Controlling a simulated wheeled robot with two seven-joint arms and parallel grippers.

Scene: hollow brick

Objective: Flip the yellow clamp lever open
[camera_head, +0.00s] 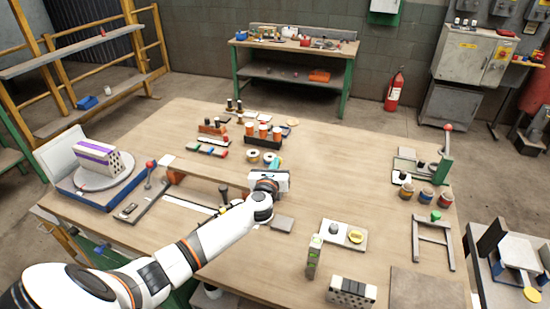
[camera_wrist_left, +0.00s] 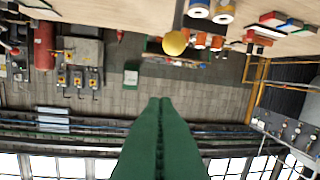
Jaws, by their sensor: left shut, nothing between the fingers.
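My left arm reaches over the table in the head view, and its gripper (camera_head: 274,163) is partly hidden behind the white wrist. In the left wrist view its two green fingers (camera_wrist_left: 160,100) are pressed together with nothing between them. A round yellow knob (camera_wrist_left: 175,43), which looks like the end of the clamp lever, shows just beyond the fingertips, slightly right. I cannot tell whether it touches them. The clamp's body and the rest of the lever do not show clearly; in the head view my wrist may cover them. My right gripper is not in view.
Orange-capped containers (camera_head: 263,131) and a tape roll (camera_head: 253,157) stand behind my gripper. A long fixture (camera_head: 190,208) with a black handle lies to its left. The table's middle right is clear.

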